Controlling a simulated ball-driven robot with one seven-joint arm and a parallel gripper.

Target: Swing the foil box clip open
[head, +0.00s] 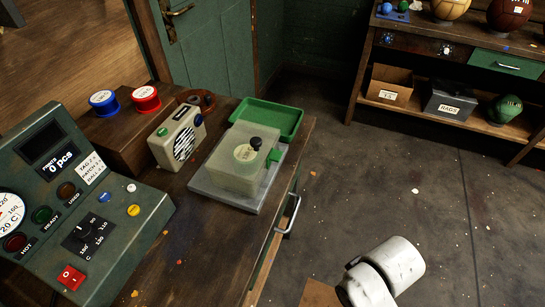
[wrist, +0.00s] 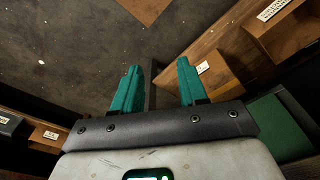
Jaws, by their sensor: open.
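The foil box appears to be the translucent, pale box (head: 236,160) with a round yellowish label and a black knob on top. It sits on a grey base plate (head: 222,196) on the workbench. A green piece (head: 274,157), which looks like its clip, is at the box's right side; whether it is latched is too small to tell. My gripper (wrist: 158,78) shows in the wrist view, its two teal fingers wide apart with nothing between them. The box is not visible in the wrist view. The head view does not show my fingers, only a white part of my arm at lower right.
A green tray (head: 270,118) lies just behind the box. A cream radio (head: 178,138) stands to its left, and a control panel (head: 75,205) is at the far left. The workbench (head: 205,238) has a drawer handle (head: 290,212) on its right side. The floor (head: 400,170) to the right is open.

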